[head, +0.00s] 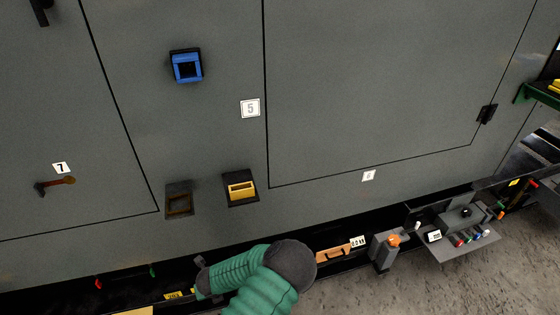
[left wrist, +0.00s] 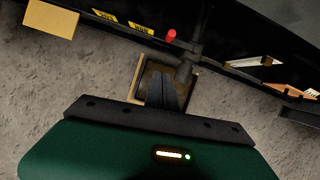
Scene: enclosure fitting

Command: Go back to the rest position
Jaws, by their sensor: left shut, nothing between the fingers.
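My left gripper (left wrist: 165,78) shows in the left wrist view, its two dark fingers together with nothing between them. A tan-framed dark box (left wrist: 140,92) lies behind the fingers and is partly hidden by them. In the head view a green arm link of mine with a dark round joint comes up from the bottom edge; I cannot make out its fingers there. My right gripper is in neither view.
A large grey enclosure wall (head: 360,80) fills the head view. It carries a blue-framed socket (head: 186,66), a yellow-framed socket (head: 240,188), an empty brown recess (head: 179,202) and a brown handle (head: 56,184). A grey shelf with small parts (head: 462,246) stands lower right.

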